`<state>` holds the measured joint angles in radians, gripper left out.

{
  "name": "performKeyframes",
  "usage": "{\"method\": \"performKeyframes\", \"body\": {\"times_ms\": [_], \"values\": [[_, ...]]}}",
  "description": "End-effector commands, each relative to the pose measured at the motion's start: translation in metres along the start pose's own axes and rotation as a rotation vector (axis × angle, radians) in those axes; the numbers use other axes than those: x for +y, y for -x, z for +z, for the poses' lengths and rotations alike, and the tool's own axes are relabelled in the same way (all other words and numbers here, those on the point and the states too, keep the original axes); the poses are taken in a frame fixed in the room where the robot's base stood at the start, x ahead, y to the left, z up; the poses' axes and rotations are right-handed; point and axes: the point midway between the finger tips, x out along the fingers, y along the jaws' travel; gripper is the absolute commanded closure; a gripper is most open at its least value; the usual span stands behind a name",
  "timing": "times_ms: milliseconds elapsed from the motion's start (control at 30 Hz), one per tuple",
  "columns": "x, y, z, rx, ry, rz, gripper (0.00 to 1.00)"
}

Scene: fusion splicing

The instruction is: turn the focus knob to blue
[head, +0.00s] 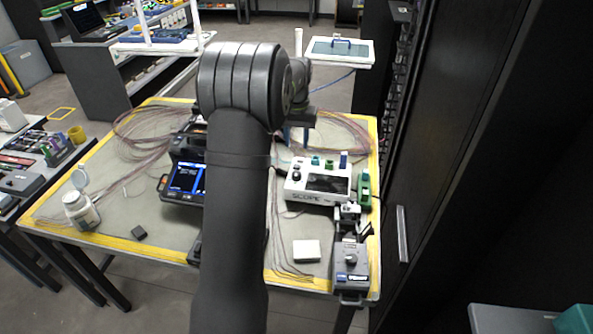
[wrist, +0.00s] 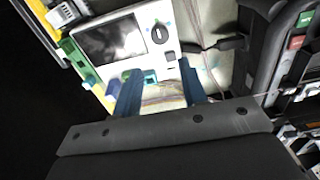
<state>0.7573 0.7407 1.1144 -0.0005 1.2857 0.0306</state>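The white scope box (head: 318,197) stands on the right half of the table, with a dark screen and coloured blocks along its far edge. The dark focus knob (wrist: 160,33) sits beside the screen (wrist: 113,40) in the wrist view; it also shows at the box's left in the head view (head: 296,170). Small coloured marks lie around the knob, too small to read surely, and I cannot tell which one it points to. My gripper (wrist: 160,88) is open and empty, its two blue fingers apart from the knob, near the box's far edge. In the head view my arm largely hides it.
A black splicer with a lit screen (head: 184,178) stands left of the scope, partly behind my arm. A grey device (head: 350,262) and a white block (head: 306,250) lie nearer the front. Loose fibre coils (head: 150,130) cover the back left. A white bottle (head: 80,210) stands at left.

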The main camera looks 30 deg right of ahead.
Motion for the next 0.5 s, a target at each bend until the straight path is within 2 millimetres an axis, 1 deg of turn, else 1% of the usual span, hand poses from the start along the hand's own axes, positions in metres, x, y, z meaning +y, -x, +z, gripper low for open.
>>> {"method": "performKeyframes", "body": {"times_ms": [33, 300, 500], "values": [[0.0, -0.013, 0.001, -0.005, 0.0, 0.0, 0.61], [0.0, -0.072, 0.001, -0.003, 0.001, 0.001, 0.61], [0.0, -0.106, 0.0, -0.001, 0.001, 0.001, 0.61]]}}
